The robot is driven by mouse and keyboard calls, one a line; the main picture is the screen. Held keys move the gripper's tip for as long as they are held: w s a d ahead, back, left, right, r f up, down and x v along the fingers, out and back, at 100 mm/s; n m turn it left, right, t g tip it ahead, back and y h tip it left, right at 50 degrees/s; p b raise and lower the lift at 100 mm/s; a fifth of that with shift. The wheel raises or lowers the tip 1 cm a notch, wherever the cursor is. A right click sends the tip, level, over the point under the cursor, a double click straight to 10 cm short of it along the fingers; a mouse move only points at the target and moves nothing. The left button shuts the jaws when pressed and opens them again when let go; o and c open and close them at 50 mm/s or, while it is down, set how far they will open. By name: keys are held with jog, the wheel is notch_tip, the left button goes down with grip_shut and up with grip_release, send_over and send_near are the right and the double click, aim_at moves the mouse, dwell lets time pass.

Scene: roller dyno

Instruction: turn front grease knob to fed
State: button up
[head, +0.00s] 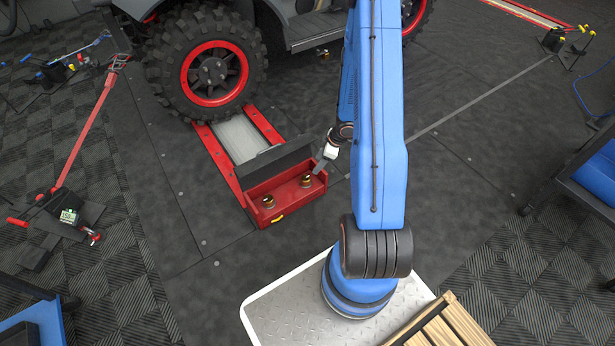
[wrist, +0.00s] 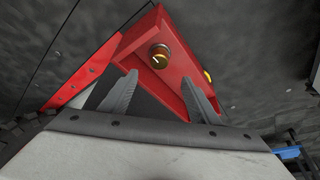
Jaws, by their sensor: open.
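A red box (head: 286,196) at the near end of the roller bed holds two brass knobs with dark tops, the left knob (head: 268,201) and the right knob (head: 306,181). No label shows which is the front grease knob. My gripper (head: 319,168) is above the box's right end, partly hidden by my blue arm. In the wrist view, my gripper (wrist: 158,95) is open with its fingers apart and empty. One knob (wrist: 160,56) shows beyond the fingertips, with a pale pointer mark on its dark face. The other knob is not clearly seen there.
A dark raised flap (head: 279,161) stands along the box's back edge. The vehicle's tyre (head: 168,65) rests at the far end of the red-railed roller bed (head: 236,138). A red bar with a stand (head: 66,203) lies left. The floor right of the box is clear.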

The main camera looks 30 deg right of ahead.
aim_at(306, 178)
jog(key=x, duration=1.3)
jog(key=shift+w, duration=0.1)
jog(key=c, duration=1.1)
